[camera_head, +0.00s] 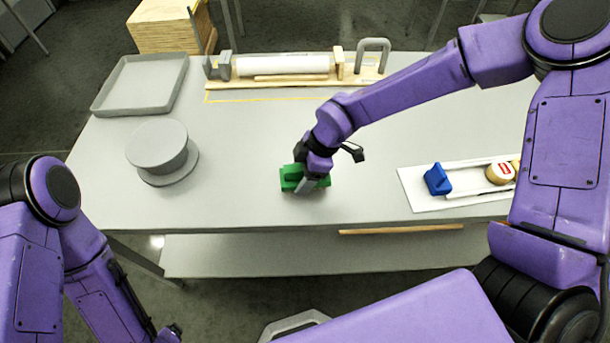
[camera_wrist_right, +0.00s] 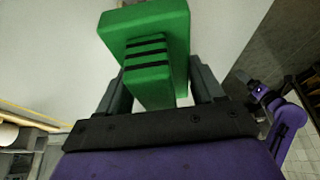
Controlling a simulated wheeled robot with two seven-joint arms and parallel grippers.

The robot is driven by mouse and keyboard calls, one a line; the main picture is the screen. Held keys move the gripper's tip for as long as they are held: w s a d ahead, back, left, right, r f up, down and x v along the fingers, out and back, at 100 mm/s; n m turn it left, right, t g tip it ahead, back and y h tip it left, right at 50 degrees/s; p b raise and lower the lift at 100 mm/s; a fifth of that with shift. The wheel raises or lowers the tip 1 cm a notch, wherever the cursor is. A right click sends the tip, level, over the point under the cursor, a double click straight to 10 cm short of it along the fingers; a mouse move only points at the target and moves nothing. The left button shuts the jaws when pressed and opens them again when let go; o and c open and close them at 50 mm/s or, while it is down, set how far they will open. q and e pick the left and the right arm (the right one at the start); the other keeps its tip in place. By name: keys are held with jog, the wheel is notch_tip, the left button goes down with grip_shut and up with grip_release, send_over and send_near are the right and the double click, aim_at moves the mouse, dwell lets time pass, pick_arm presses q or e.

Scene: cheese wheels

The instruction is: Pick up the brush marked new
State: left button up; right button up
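A green block-shaped piece with a handle, likely a brush, is on or just above the grey table near its front middle (camera_head: 290,178). In the right wrist view the green brush (camera_wrist_right: 150,28) has black stripes across its handle; I cannot read the word "new" on it. My right gripper (camera_head: 308,183) comes down over it, and its fingers (camera_wrist_right: 160,88) lie along both sides of the handle, seemingly closed on it. A blue piece of similar kind (camera_head: 437,180) sits on a white tray to the right. My left gripper (camera_head: 172,333) is at the bottom edge, mostly cut off.
The white tray (camera_head: 418,201) also holds a tan round piece with a red label (camera_head: 500,173). A grey round stand (camera_head: 158,142) and a grey shallow tray (camera_head: 140,84) are at left. A wooden rack with a white roll (camera_head: 283,65) lines the back. The table's middle (camera_head: 240,130) is clear.

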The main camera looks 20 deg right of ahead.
aim_at(301, 166)
jog(key=c, duration=0.6)
jog(key=shift+o, duration=0.2)
jog(key=shift+r, duration=0.15)
notch_tip(301, 166, up, 3)
jog(key=shift+w+r, duration=0.1)
jog(key=w+d+r+b, duration=0.4)
jog(key=w+d+r, duration=0.2)
jog(key=w+r, duration=0.4)
jog(key=shift+w+d, duration=0.35)
jog(key=shift+w, duration=0.7)
